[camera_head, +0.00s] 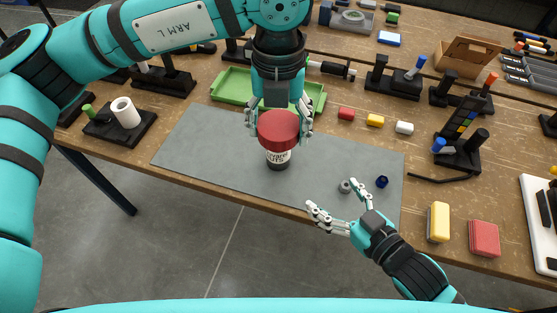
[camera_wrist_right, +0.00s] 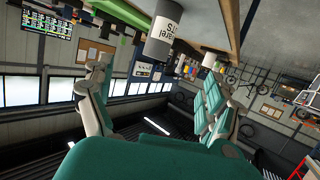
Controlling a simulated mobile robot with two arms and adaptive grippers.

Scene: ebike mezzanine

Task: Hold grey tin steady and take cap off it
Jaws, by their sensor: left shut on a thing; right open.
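The grey tin (camera_head: 278,160) has a white label and is near the middle of the grey mat (camera_head: 210,150). A wide red cap (camera_head: 278,124) is at its top; from above I cannot tell whether it is seated or slightly lifted. My left gripper (camera_head: 279,132) comes down from above and is shut on the red cap, fingers on both sides. My right gripper (camera_head: 337,206) is open and empty near the table's front edge, to the right of the tin and apart from it. In the right wrist view the tin (camera_wrist_right: 163,34) shows beyond the open fingers (camera_wrist_right: 155,80).
A grey knob-like piece (camera_head: 345,186) and a dark blue piece (camera_head: 382,182) lie on the mat near my right gripper. A green tray (camera_head: 232,86) is behind the tin. Red, yellow and white blocks (camera_head: 375,120) sit behind the mat. The mat's left part is clear.

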